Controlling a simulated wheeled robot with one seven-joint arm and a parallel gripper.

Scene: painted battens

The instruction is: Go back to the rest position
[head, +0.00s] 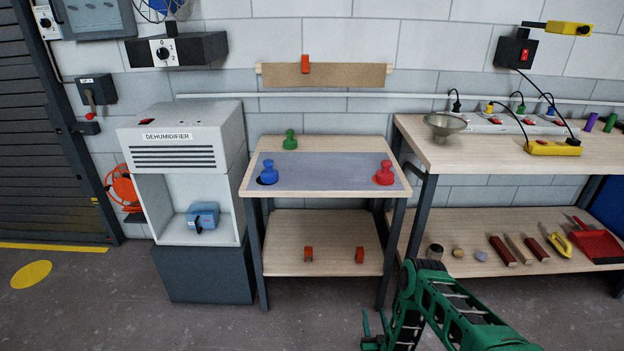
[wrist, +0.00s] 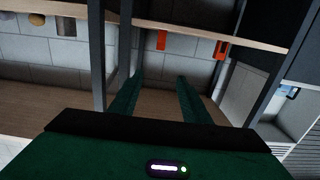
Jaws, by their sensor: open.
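My gripper (head: 376,330) hangs low at the bottom of the head view, in front of the small table (head: 320,211). Its two green fingers stand apart with nothing between them. In the wrist view my gripper (wrist: 160,82) also shows empty and open. The table's edge lies beyond it in that view. The gripper touches nothing that I can see.
A blue piece (head: 268,173), a red piece (head: 384,174) and a green piece (head: 290,140) stand on the small table. Two orange clips (head: 308,254) sit on its lower shelf. A workbench (head: 470,155) stands right, a dehumidifier (head: 190,140) left. Floor is clear at left.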

